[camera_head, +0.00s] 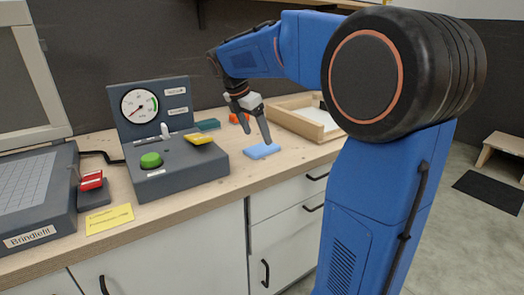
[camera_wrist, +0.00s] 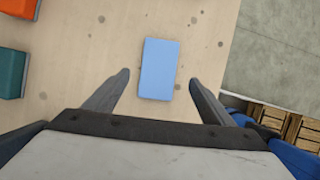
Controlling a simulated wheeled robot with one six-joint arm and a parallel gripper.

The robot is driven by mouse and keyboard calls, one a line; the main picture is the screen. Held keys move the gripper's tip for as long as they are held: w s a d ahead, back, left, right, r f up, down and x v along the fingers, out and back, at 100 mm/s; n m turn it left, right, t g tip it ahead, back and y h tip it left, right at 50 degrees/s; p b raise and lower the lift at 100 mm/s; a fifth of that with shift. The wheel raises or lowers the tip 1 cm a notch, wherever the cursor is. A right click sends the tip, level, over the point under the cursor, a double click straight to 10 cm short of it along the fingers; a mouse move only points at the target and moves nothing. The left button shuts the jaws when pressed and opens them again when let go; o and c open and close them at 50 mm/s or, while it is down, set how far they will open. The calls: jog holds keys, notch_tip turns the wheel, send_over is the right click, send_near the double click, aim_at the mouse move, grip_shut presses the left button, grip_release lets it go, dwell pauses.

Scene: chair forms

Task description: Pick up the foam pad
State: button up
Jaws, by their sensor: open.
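The foam pad (camera_head: 262,151) is a thin light-blue rectangle lying flat on the wooden worktop near its front edge. In the wrist view the pad (camera_wrist: 159,69) lies beyond my fingers, its lower end close to the gap between the fingertips. My gripper (camera_head: 257,138) is above the worktop, pointing down, just behind and above the pad. Its two fingers are spread wide and hold nothing. In the wrist view my gripper (camera_wrist: 158,80) has a finger on each side of the pad's lower part, with clear room on both sides.
A grey gauge box (camera_head: 180,170) with a green button stands left of the pad. A teal block (camera_head: 207,125) and an orange block (camera_head: 238,118) lie behind. A wooden tray (camera_head: 310,120) stands at the right. The worktop (camera_head: 240,180) around the pad is clear.

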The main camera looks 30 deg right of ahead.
aim_at(262, 147)
jog(key=shift+x, duration=2.65)
jog(key=shift+w+a, duration=0.1)
jog(key=c, duration=1.1)
